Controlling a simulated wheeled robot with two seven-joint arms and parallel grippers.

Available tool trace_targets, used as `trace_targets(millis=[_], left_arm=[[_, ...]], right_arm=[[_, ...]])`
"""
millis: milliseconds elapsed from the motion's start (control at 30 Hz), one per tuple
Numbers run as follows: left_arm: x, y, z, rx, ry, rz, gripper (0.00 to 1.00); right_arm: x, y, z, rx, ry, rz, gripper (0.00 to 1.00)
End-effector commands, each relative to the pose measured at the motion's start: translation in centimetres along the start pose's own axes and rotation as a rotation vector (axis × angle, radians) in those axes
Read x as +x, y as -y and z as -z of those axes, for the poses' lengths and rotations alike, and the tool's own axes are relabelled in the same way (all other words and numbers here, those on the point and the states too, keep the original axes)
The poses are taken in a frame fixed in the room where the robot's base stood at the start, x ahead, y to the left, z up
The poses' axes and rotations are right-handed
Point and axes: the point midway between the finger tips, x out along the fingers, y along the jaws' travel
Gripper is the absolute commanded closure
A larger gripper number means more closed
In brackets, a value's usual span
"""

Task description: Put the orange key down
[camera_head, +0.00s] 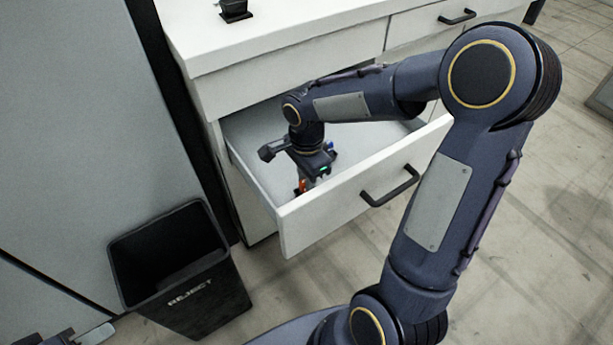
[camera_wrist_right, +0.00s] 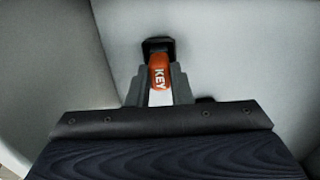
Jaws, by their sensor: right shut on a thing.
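The orange key (camera_wrist_right: 159,74), marked KEY, is between the two grey fingers of my right gripper (camera_wrist_right: 158,88) in the right wrist view. The fingers are shut on it. A black square piece (camera_wrist_right: 157,46) shows right at the key's far end; I cannot tell whether the key sits in it. In the head view my right gripper (camera_head: 308,184) reaches down into the open white drawer (camera_head: 345,190), with the orange key (camera_head: 302,186) low inside, near the front panel. Part of my left gripper (camera_head: 92,336) shows at the bottom left edge; its fingers are mostly cut off.
A black bin (camera_head: 190,296) marked REJECT stands on the floor left of the drawer. A black holder (camera_head: 234,10) is on the cabinet top (camera_head: 300,28). The drawer's walls surround my right gripper.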

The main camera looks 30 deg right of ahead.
Motion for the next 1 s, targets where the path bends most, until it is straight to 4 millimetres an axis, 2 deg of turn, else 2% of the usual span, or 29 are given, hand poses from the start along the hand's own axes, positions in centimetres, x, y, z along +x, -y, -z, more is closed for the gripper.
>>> trace_targets(millis=[33, 200, 433, 567, 667, 1000], left_arm=[[0.2, 0.1, -0.1, 0.0, 0.0, 0.0, 0.64], [0.1, 0.0, -0.1, 0.0, 0.0, 0.0, 0.64], [0.1, 0.0, 0.0, 0.0, 0.0, 0.0, 0.64], [-0.3, -0.2, 0.2, 0.0, 0.0, 0.0, 0.64], [-0.5, -0.2, 0.2, 0.0, 0.0, 0.0, 0.64], [-1.5, -0.7, 0.7, 0.0, 0.0, 0.0, 0.64]], right_arm=[[0.2, 0.0, 0.0, 0.0, 0.0, 0.0, 0.8], [0.1, 0.0, 0.0, 0.0, 0.0, 0.0, 0.59], [0.1, 0.0, 0.0, 0.0, 0.0, 0.0, 0.59], [-0.6, 0.0, 0.0, 0.0, 0.0, 0.001, 0.59], [-2.0, 0.1, 0.0, 0.001, -0.001, 0.005, 0.59], [-9.2, 0.1, 0.0, 0.001, 0.0, 0.005, 0.59]])
